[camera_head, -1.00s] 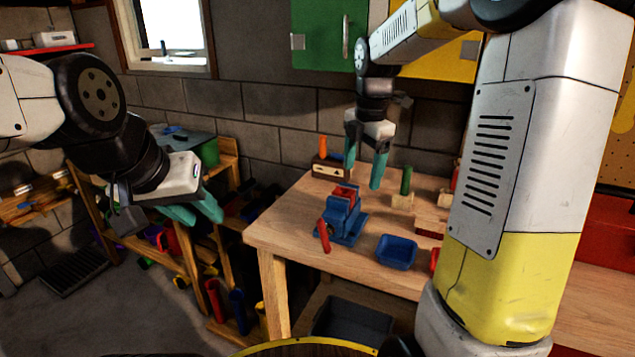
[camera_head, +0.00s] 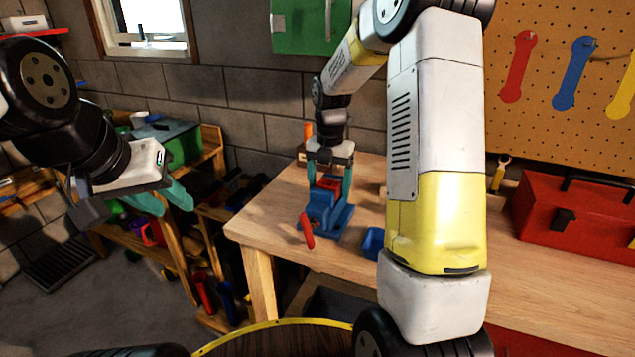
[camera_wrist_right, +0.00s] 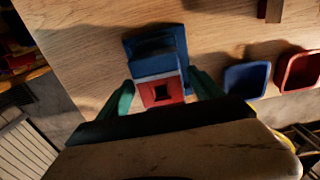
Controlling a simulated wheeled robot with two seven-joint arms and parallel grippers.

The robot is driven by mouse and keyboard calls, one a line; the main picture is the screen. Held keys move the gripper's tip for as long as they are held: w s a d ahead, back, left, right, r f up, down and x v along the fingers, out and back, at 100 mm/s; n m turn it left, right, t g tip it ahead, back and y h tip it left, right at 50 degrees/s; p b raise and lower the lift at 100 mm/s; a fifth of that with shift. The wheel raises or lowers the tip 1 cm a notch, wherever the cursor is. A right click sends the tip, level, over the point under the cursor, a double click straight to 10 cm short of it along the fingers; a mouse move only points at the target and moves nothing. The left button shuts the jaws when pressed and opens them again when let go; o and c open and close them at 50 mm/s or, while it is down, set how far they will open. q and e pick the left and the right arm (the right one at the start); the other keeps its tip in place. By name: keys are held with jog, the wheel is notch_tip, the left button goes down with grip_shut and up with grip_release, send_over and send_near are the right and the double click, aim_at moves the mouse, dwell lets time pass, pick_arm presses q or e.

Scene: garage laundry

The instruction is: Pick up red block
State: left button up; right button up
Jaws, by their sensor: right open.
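The red block (camera_head: 328,182) sits at the top of a blue vise (camera_head: 322,212) on the wooden workbench. In the right wrist view the red block (camera_wrist_right: 150,93) shows a dark square hole, with the blue vise (camera_wrist_right: 155,62) beyond it. My right gripper (camera_head: 330,192) is open above the vise, with its teal fingers on either side of the red block. In the wrist view the fingers of my right gripper (camera_wrist_right: 161,84) flank the block, with some room at the right finger. My left gripper (camera_head: 172,196) hangs at the left, away from the bench; its finger gap is unclear.
The vise's red handle (camera_head: 307,230) points toward the front. A blue bin (camera_head: 373,242) stands right of the vise, partly behind my right arm; a red bin (camera_wrist_right: 300,70) is beside it. A red toolbox (camera_head: 572,222) is farther right. Bare bench lies left of the vise.

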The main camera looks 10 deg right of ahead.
jog(key=shift+f, duration=0.1)
jog(key=shift+c, duration=0.5)
jog(key=c, duration=1.4)
jog(key=shift+o, duration=0.2)
